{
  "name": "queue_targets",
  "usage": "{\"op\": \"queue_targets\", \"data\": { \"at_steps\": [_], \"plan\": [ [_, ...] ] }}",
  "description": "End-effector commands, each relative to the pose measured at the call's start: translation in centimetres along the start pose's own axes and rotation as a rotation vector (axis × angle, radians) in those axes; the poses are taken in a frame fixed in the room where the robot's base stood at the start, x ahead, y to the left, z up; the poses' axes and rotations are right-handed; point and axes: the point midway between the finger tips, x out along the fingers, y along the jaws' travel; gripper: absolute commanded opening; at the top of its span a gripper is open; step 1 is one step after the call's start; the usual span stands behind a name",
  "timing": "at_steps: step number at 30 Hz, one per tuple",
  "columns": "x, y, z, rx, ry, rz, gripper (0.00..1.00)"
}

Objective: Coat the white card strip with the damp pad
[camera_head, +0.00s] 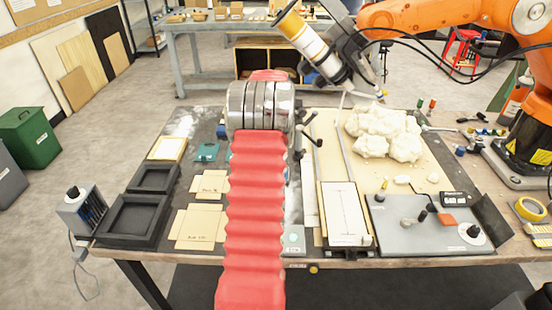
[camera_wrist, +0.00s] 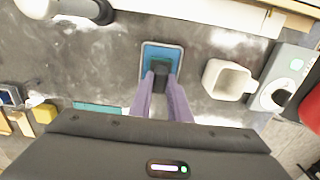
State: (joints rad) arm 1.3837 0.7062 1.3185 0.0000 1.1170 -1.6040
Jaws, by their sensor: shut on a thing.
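The white card strip (camera_head: 344,213) lies flat on the right half of the bench, in a pale wooden frame. A thin dark line runs along it. My gripper (camera_wrist: 161,76) shows in the wrist view, with its two purple fingers shut on the dark grip of the damp pad. The blue-teal damp pad (camera_wrist: 153,56) sits in or over a shallow light-rimmed tray on the grey surface; I cannot tell whether it is lifted. In the head view my red-sleeved arm hides the gripper and pad.
A pale cup (camera_wrist: 228,80) stands close to the right of the gripper. Lumpy white foam (camera_head: 384,134) lies behind the strip. An orange arm (camera_head: 440,15) with an extruder (camera_head: 305,40) hangs over the back. Black trays (camera_head: 135,215) and a grey panel (camera_head: 420,220) flank the bench.

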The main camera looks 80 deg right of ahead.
Motion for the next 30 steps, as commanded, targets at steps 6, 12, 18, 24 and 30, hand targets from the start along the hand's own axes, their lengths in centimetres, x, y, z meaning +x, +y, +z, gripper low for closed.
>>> {"op": "queue_targets", "data": {
  "at_steps": [6, 12, 18, 24, 30],
  "plan": [
    [0.20, 0.00, 0.01, 0.000, 0.000, 0.000, 0.00],
    [0.37, 0.00, 0.01, 0.000, 0.000, 0.000, 0.00],
    [0.55, 0.00, 0.01, 0.000, 0.000, 0.000, 0.00],
    [0.56, 0.01, 0.00, 0.000, 0.000, 0.000, 0.00],
    [0.59, 0.00, 0.00, 0.000, 0.000, 0.000, 0.00]
  ]
}}
